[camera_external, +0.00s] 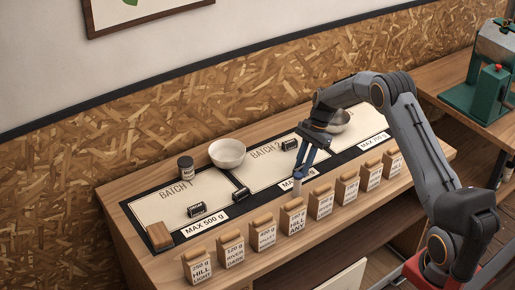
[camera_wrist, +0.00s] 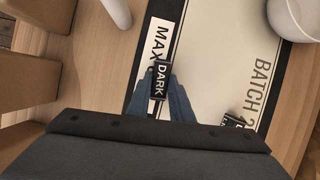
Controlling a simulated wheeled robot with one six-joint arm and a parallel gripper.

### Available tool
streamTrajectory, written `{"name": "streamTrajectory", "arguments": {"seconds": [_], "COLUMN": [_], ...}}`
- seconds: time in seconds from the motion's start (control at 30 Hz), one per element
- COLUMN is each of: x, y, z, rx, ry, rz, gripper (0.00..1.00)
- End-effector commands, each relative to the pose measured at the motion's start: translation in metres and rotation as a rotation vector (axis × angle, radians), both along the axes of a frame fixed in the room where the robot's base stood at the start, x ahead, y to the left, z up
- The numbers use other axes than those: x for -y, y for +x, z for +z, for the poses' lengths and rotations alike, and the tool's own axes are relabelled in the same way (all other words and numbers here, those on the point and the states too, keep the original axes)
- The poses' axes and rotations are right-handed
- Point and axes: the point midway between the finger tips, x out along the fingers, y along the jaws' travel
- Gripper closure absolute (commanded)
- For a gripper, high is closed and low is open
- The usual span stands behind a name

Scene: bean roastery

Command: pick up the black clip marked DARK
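The black clip marked DARK (camera_wrist: 159,80) is between the blue fingertips of my gripper (camera_wrist: 159,88) in the wrist view. A finger lies against each of its sides, and its white lettering faces the camera. Behind it is the white MAX label (camera_wrist: 160,40) on the black edge of the mat. In the external view my gripper (camera_external: 305,166) points down over the front edge of the BATCH 2 area. The clip cannot be made out clearly there against the dark mat edge.
Other black clips (camera_external: 196,210) (camera_external: 240,194) (camera_external: 289,145) lie on the mat. A white bowl (camera_external: 227,153) and dark jar (camera_external: 186,167) stand behind. Several labelled bean bags (camera_external: 263,235) line the front. A pale cylinder (camera_external: 297,186) stands close to my fingers.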

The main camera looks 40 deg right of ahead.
Motion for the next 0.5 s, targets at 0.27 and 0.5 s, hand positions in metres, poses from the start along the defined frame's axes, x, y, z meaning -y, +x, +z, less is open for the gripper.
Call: {"name": "streamTrajectory", "arguments": {"seconds": [0.27, 0.5], "x": [0.000, 0.000], "y": [0.000, 0.001], "z": [0.000, 0.013], "rx": [0.000, 0.002], "ry": [0.000, -0.001], "rz": [0.000, 0.000], "gripper": [1.00, 1.00]}}
